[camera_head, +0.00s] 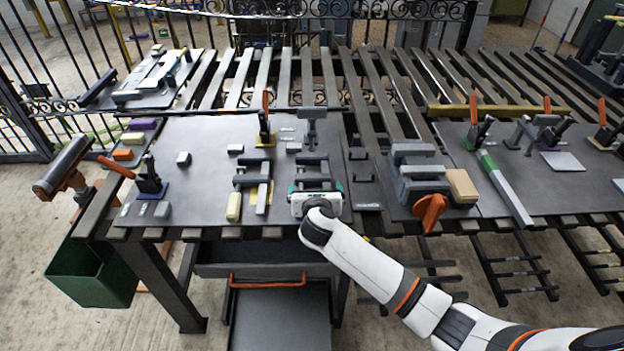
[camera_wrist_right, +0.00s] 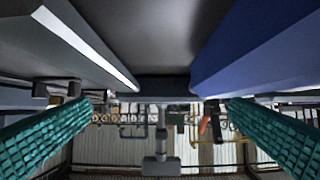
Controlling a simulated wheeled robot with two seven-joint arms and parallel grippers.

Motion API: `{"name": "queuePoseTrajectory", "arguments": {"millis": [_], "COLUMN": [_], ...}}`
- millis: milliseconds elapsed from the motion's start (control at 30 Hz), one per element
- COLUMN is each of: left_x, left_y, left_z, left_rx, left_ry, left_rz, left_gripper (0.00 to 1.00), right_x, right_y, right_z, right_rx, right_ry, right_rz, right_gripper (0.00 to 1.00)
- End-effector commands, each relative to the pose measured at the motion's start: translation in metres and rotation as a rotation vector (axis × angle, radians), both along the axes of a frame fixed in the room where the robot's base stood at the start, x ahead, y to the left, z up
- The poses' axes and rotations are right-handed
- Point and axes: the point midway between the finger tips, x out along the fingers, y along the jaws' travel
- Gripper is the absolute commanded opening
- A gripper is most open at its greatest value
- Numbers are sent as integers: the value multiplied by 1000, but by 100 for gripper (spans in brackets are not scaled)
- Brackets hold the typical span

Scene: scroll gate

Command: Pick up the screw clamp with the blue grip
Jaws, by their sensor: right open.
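The screw clamp (camera_head: 313,160) with dark grey bars lies on the dark work mat, right at my right gripper (camera_head: 316,186). In the head view my gripper hides its near part, and no blue grip shows there. In the right wrist view a large blue surface (camera_wrist_right: 262,48), seemingly the blue grip, fills the upper right, close to the camera. My right gripper (camera_wrist_right: 160,106) is open, with teal finger pads on both sides. I cannot tell whether they touch the clamp. My left gripper is not in view.
A similar clamp with a yellow grip (camera_head: 234,206) lies just left. An upright toggle clamp with an orange handle (camera_head: 265,128) stands behind. A grey vise with an orange knob (camera_head: 430,210) stands to the right. The mat (camera_head: 200,205) is bare at left centre.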

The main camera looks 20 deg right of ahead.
Motion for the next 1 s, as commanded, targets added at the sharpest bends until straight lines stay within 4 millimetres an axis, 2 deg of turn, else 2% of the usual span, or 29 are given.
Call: {"name": "queuePoseTrajectory", "arguments": {"millis": [167, 500, 800, 867, 1000], "left_x": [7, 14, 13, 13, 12], "left_y": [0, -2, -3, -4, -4], "left_z": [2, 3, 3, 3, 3], "left_rx": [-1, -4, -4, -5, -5], "left_ry": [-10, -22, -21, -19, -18], "left_rz": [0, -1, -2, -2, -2], "left_gripper": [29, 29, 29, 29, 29], "right_x": [10, 48, 51, 51, 51], "right_y": [-2, -11, -12, -12, -12], "right_z": [-2, -13, -15, -15, -15], "right_rx": [2, 0, 1, 1, 1], "right_ry": [-1, -1, 0, 0, 0], "right_rz": [-1, 0, 1, 1, 1], "right_gripper": [100, 100, 100, 93, 71]}}
